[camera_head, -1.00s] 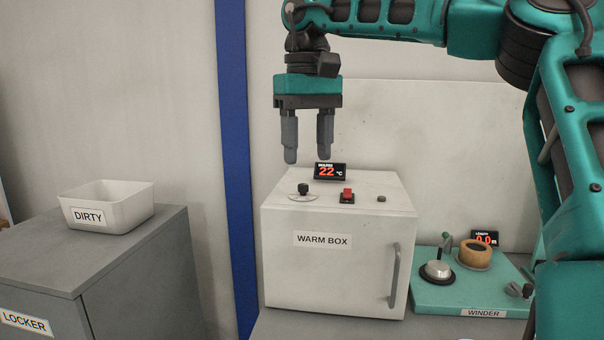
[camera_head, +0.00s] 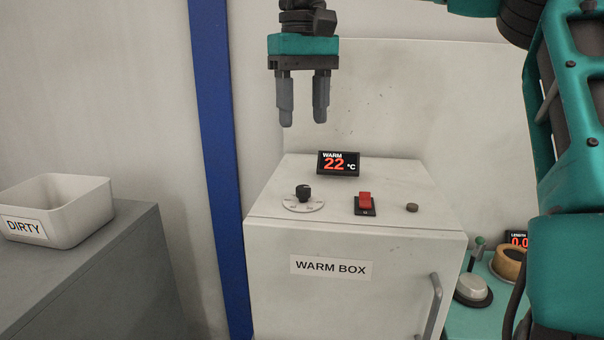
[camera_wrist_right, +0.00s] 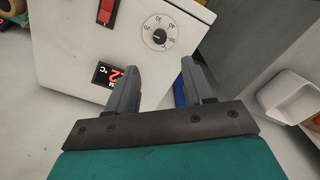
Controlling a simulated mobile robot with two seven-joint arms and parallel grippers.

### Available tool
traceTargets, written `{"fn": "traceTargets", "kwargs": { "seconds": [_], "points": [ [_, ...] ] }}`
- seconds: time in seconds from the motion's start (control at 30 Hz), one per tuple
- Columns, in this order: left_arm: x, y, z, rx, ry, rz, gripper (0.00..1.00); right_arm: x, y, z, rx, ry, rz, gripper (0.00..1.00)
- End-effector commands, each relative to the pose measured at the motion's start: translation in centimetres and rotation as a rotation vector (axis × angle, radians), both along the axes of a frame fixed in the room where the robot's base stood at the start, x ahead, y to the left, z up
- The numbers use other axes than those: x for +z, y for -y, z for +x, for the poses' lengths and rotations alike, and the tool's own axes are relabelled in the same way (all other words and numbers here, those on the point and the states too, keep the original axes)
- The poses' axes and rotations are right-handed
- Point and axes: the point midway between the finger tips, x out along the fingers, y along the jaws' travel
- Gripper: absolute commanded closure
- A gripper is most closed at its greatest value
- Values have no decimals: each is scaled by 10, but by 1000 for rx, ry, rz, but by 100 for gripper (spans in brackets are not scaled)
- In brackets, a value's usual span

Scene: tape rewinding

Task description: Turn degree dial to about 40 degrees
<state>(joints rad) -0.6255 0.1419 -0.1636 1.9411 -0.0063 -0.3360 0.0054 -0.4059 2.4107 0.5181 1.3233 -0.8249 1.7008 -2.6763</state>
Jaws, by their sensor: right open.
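The degree dial (camera_head: 303,194) is a small black knob on a pale round scale, on top of the white warm box (camera_head: 290,235) at its left. My right gripper (camera_head: 303,122) points down above and behind the dial, open and empty, touching nothing. The display (camera_head: 338,163) at the back of the box reads WARM 22 °C. My left gripper is not in view.
A red switch (camera_head: 365,202) and a small dark button (camera_head: 412,208) sit right of the dial. A white DIRTY bin (camera_head: 85,215) stands on a grey locker at left. The teal winder (camera_head: 470,313) stands at right. The space between gripper and box top is clear.

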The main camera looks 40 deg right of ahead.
Motion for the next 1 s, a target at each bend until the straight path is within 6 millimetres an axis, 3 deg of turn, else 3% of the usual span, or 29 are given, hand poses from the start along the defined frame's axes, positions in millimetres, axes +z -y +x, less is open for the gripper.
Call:
{"fn": "traceTargets", "kwargs": {
  "seconds": [0.27, 0.7, 1.0],
  "points": [
    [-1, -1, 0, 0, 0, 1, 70, -25, 0, -1, 2, -3, 1, 48],
    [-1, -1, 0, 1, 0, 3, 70, -110, 0, -1, 1, -2, 1, 48],
    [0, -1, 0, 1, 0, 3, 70, -129, 0, 0, -1, 0, 0, 48]
  ]
}}
